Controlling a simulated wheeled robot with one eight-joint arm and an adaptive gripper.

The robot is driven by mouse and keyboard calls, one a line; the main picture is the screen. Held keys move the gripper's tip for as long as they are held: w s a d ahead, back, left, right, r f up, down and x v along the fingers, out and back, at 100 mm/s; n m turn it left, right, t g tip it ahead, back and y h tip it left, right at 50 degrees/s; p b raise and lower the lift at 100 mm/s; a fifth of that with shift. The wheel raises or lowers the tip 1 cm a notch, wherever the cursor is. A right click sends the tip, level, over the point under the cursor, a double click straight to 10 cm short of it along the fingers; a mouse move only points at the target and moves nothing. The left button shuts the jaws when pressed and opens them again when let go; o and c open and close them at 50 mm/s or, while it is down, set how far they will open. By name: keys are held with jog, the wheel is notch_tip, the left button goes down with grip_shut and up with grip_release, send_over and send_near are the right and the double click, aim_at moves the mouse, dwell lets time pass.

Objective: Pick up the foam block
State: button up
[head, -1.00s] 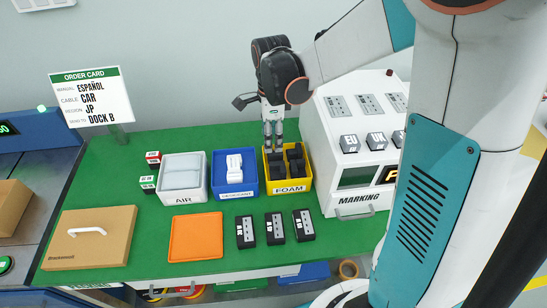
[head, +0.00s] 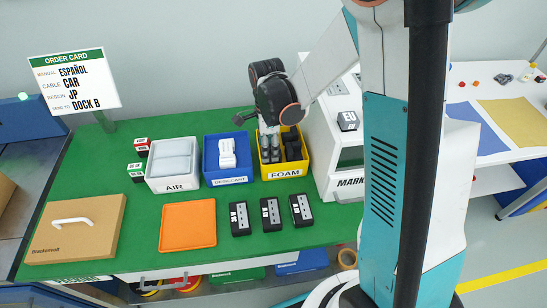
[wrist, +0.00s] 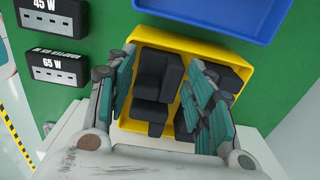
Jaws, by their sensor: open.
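The dark foam blocks (head: 291,146) sit in the yellow bin labelled FOAM (head: 285,172). In the wrist view several black, stepped blocks lie in the bin, and one foam block (wrist: 157,82) shows between the fingers. My gripper (head: 269,153) points down into the left part of the bin. In the wrist view my gripper (wrist: 163,90) is open, with one teal-padded finger on each side of that block. A gap shows between the left finger and the block. Whether the right finger touches any block I cannot tell.
The blue desiccant bin (head: 228,181) stands left of the yellow bin, then the white AIR bin (head: 174,184). The marking machine (head: 349,184) stands close on the right. Several black power bricks (head: 270,212) and an orange tray (head: 188,226) lie in front. Green table shows between them.

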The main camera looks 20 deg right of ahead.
jog(key=shift+f, duration=0.45)
jog(key=c, duration=0.4)
jog(key=shift+o, duration=0.2)
jog(key=shift+r, duration=0.1)
